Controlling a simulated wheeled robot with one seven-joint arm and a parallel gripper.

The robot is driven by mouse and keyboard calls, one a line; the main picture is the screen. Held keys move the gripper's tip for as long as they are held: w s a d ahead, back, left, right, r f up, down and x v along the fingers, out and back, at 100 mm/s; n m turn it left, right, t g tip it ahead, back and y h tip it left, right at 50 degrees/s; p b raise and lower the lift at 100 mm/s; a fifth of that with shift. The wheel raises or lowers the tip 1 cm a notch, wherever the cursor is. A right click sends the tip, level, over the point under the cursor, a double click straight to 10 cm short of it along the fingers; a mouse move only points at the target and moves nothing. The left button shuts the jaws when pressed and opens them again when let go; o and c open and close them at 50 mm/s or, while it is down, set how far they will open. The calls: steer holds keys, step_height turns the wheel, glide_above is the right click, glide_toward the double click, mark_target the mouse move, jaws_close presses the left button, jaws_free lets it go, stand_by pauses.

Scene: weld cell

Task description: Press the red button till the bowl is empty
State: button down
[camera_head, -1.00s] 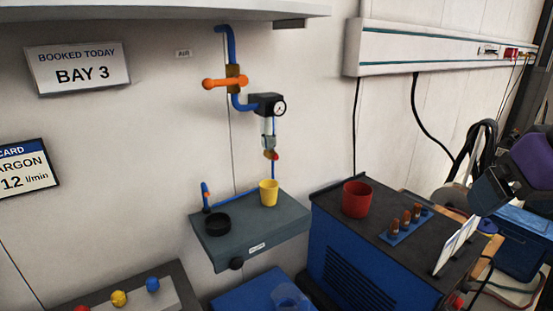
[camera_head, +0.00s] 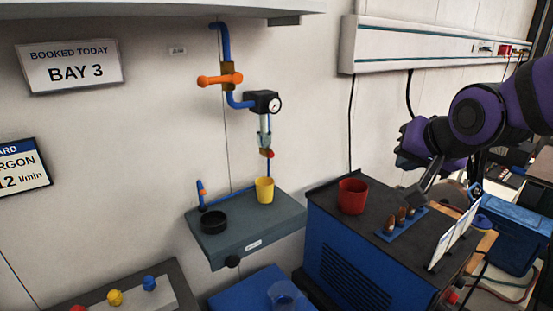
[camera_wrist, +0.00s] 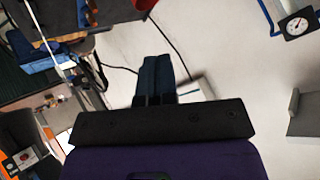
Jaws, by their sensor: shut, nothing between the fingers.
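A red button (camera_head: 78,308) shows at the bottom left edge of the head view, partly cut off, in a row on a pale panel with a yellow and a blue one. A shallow black bowl (camera_head: 214,222) stands on the grey wall shelf; I cannot tell what it holds. A clear bowl-like vessel (camera_head: 284,295) sits lower, on a blue surface, partly cut off. My gripper (camera_head: 412,196) is at the right, over the dark-topped blue machine and far from the red button. Its fingers are together and empty in the wrist view (camera_wrist: 157,65).
A yellow cup (camera_head: 265,190) stands on the shelf. A red cup (camera_head: 353,196) and a blue rack (camera_head: 402,224) with copper-coloured pieces stand on the blue machine (camera_head: 345,265), near a tilted white card (camera_head: 453,236). Blue pipework with a gauge (camera_head: 266,102) hangs above the shelf.

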mark_target(272, 156)
steer(key=w+a+f+m+t+y, duration=0.2)
steer(key=w+a+f+m+y, duration=0.1)
steer(key=a, duration=0.5)
steer(key=w+a+f+m+t+y, duration=0.3)
steer(key=w+a+f+m, duration=0.2)
steer(key=w+a, duration=0.3)
steer(key=shift+w+a+f, duration=0.15)
steer(key=shift+a+f, duration=0.2)
steer(key=shift+f, duration=0.45)
steer(key=x, duration=1.3)
steer(key=shift+w+a+r, duration=0.25)
steer(key=shift+w+r, duration=0.05)
steer(key=shift+w+a, duration=0.1)
steer(key=shift+w, duration=0.05)
